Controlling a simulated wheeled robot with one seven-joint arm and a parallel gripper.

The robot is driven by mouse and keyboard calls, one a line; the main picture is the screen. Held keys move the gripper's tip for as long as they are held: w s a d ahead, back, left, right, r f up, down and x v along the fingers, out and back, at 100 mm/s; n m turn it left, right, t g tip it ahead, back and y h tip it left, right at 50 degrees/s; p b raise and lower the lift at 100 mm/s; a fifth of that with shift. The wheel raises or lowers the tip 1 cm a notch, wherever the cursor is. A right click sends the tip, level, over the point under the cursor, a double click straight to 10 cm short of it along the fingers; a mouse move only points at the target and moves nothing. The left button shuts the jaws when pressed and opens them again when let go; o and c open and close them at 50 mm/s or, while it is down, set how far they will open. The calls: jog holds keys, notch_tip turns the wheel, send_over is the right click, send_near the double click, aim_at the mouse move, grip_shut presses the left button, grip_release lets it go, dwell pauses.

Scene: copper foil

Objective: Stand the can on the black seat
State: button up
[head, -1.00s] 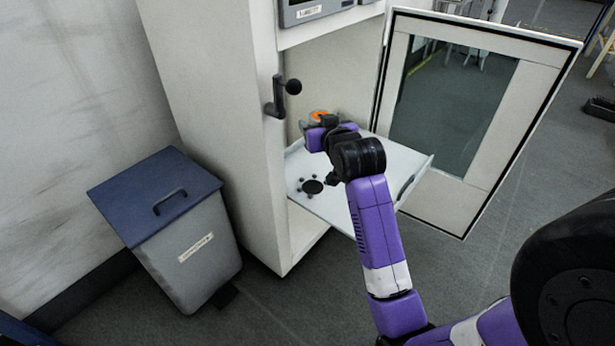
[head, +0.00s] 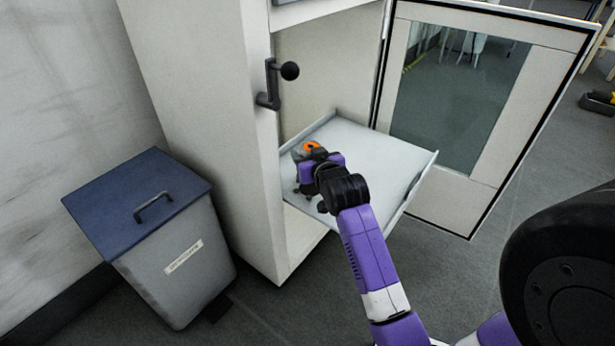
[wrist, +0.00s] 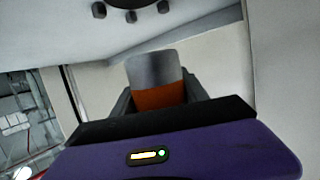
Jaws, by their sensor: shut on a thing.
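My gripper (head: 306,163) is shut on the can, which is grey with an orange part. The can's orange end (head: 312,147) shows just beyond the gripper in the head view. In the wrist view the can (wrist: 155,72) sits between the two dark fingers, grey at its far part and orange nearer the palm. The black seat (wrist: 130,3), a dark disc with small knobs around it, is cut by the top edge of the wrist view, apart from the can in the picture. In the head view the gripper and can largely hide the seat.
The white pull-out tray (head: 385,160) has raised edges and is otherwise clear. The cabinet wall with a black handle (head: 270,85) stands close left of it. The open glass door (head: 455,110) is to the right. A grey bin with a blue lid (head: 140,205) stands left.

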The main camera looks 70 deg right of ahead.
jog(key=shift+f+b, duration=1.3)
jog(key=shift+f, duration=1.75)
jog(key=shift+f, duration=0.15)
jog(key=o, duration=1.6)
